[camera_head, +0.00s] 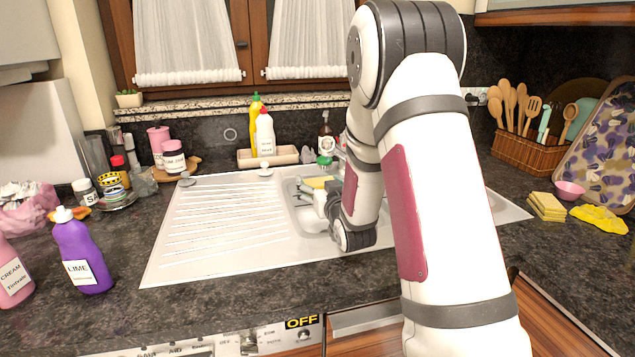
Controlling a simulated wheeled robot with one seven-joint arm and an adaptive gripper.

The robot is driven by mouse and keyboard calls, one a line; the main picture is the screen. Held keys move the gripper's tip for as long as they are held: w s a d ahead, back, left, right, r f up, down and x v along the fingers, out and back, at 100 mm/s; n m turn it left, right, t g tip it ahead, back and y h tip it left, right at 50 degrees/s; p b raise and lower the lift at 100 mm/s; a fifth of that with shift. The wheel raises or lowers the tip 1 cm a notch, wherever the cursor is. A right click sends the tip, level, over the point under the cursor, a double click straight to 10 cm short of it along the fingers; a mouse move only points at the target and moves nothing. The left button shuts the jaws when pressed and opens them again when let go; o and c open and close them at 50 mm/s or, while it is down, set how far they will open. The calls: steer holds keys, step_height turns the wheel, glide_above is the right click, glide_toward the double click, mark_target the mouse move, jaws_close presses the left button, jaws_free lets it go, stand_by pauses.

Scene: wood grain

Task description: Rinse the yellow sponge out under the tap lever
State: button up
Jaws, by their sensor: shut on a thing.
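My gripper (312,188) is low over the sink basin, partly hidden by my own arm. It is shut on the yellow sponge (319,182), which shows as a small yellow patch at the fingers.
A purple LIME bottle (80,250) stands at the left. A white bottle (265,132) stands in a tray (285,156) behind the sink. More sponges (547,206), a pink bowl (570,190) and a yellow cloth (600,219) lie at the right.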

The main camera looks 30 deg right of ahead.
mark_target(319, 183)
steer(key=w+d+f+b, duration=0.2)
steer(key=w+d+b, duration=0.3)
steer(key=w, duration=0.6)
steer(key=shift+w+d+f, duration=0.35)
steer(key=shift+w+d, duration=0.05)
steer(key=shift+d, duration=0.3)
stand_by(0.4)
steer(key=shift+s+a+p, duration=0.1)
steer(key=shift+s+a, duration=0.55)
steer(key=shift+s, duration=0.55)
steer(key=shift+s+a+p, duration=0.15)
steer(key=shift+s+a, duration=0.45)
steer(key=shift+s, duration=0.55)
steer(key=shift+s+a+p, duration=0.1)
steer(key=shift+s+a, duration=0.55)
steer(key=shift+s, duration=0.55)
